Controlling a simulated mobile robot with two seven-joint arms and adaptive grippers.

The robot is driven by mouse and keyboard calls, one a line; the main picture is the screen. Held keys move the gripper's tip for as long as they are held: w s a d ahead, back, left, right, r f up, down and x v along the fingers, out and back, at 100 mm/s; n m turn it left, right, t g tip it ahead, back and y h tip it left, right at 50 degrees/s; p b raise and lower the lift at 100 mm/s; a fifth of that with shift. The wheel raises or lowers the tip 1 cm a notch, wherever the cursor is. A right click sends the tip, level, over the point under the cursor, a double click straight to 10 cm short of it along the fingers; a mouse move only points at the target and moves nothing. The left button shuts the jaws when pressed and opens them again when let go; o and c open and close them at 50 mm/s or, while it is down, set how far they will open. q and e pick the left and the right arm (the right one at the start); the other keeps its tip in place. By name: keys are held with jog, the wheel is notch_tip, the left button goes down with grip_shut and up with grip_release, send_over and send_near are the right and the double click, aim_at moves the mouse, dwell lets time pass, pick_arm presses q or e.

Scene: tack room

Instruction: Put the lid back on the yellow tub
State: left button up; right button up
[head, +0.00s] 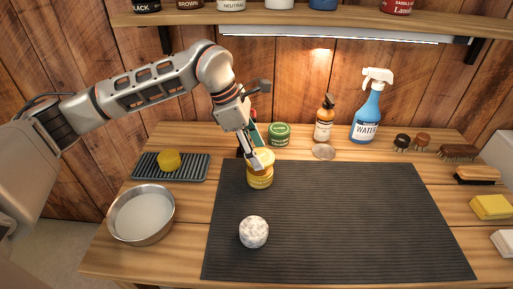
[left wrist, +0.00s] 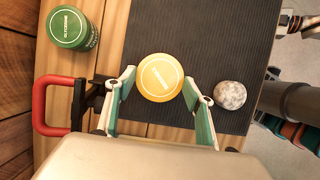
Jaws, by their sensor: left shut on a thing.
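The yellow tub (head: 260,182) stands upright at the back left part of the dark ribbed mat. Its yellow lid (head: 264,156) is at the tub's mouth, level or nearly so; I cannot tell whether it is fully seated. My left gripper (head: 256,163) comes down from above and is shut on the lid. In the left wrist view the round yellow lid (left wrist: 160,77) with its pale label sits between the two teal-padded fingers (left wrist: 159,93) and hides the tub beneath.
A speckled white ball (head: 253,232) lies on the mat (head: 350,220). A green tin (head: 279,133) and a red-handled thing (left wrist: 42,105) are close to the gripper. A metal bowl (head: 141,215) stands left; bottles (head: 366,118) stand behind. The mat's right side is clear.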

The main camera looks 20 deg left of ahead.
pick_arm(q)
jog(key=shift+f+b, duration=1.1)
jog(key=shift+f, duration=0.65)
jog(key=o, duration=0.8)
jog(key=shift+o, duration=0.2)
jog(key=v, duration=1.2)
